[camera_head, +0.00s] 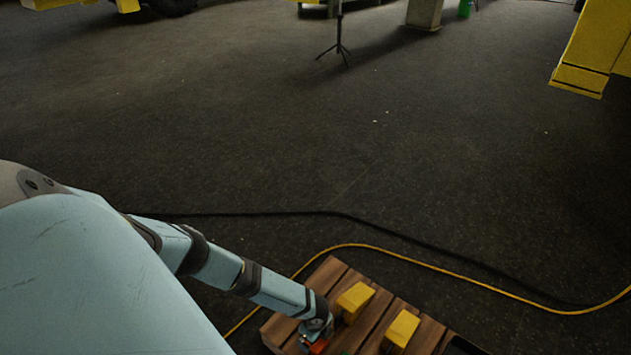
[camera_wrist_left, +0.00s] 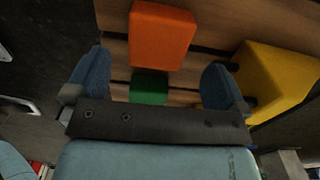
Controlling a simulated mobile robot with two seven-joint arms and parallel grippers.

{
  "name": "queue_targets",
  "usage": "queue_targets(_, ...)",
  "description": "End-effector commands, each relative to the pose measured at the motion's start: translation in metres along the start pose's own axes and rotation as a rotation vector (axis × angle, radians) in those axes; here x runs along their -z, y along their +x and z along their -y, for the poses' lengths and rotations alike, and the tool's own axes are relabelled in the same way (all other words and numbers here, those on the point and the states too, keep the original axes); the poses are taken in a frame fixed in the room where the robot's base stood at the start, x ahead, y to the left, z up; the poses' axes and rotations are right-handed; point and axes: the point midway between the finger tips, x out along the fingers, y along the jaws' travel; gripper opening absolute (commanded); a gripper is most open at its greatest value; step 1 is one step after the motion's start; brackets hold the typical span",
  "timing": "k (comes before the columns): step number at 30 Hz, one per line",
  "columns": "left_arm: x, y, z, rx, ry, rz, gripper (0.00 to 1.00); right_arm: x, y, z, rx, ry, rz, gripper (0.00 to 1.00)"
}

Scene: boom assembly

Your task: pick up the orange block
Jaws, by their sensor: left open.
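The orange block (camera_wrist_left: 162,36) lies on the wooden pallet, ahead of my left gripper (camera_wrist_left: 157,80) in the left wrist view. The gripper is open, one blue finger on each side, with nothing held. The orange block is roughly in line with the gap and appears beyond the fingertips. In the head view, my left arm reaches down to the pallet and its wrist partly hides the orange block (camera_head: 318,346). A green block (camera_wrist_left: 149,87) shows between the fingers in the wrist view. My right gripper is not in view.
Two yellow blocks (camera_head: 355,299) (camera_head: 402,328) stand on the slatted wooden pallet (camera_head: 330,272). One yellow block (camera_wrist_left: 275,78) is close beside the right-hand finger in the wrist view. A yellow cable (camera_head: 430,265) and a black cable run across the dark floor. The floor beyond is mostly clear.

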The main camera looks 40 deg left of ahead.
Motion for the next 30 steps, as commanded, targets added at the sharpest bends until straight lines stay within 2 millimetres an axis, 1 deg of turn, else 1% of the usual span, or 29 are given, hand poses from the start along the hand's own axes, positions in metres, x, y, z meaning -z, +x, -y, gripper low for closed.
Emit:
queue_targets(3, 0.001, 0.018, -0.001, 0.0, 0.001, 0.0, 1.0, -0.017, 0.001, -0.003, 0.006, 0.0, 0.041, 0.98)
queue_targets(6, 0.001, 0.035, -0.002, 0.001, 0.001, 0.0, 1.0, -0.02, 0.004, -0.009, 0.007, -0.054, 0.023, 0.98)
queue_targets(9, 0.001, 0.047, -0.002, 0.0, -0.001, 0.001, 1.0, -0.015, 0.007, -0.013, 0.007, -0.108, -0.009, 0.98)
queue_targets(11, 0.0, 0.05, -0.002, 0.0, 0.0, 0.001, 1.0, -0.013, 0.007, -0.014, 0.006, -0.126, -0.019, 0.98)
queue_targets(17, 0.0, 0.048, -0.002, 0.0, 0.0, 0.0, 1.0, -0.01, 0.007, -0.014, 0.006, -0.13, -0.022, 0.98)
queue_targets(18, 0.0, 0.048, -0.002, 0.0, 0.0, 0.0, 0.91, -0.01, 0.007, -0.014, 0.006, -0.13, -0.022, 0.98)
queue_targets(23, 0.0, 0.048, -0.002, 0.0, -0.001, 0.0, 0.54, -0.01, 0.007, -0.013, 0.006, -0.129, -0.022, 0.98)
queue_targets(24, 0.0, 0.048, -0.002, 0.0, -0.001, 0.0, 0.45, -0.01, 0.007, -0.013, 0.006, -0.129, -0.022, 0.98)
queue_targets(25, 0.0, 0.048, -0.002, 0.0, -0.001, 0.0, 0.42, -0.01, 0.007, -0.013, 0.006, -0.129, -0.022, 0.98)
queue_targets(30, 0.001, 0.048, -0.002, 0.001, -0.001, 0.0, 0.42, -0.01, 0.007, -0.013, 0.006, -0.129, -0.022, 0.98)
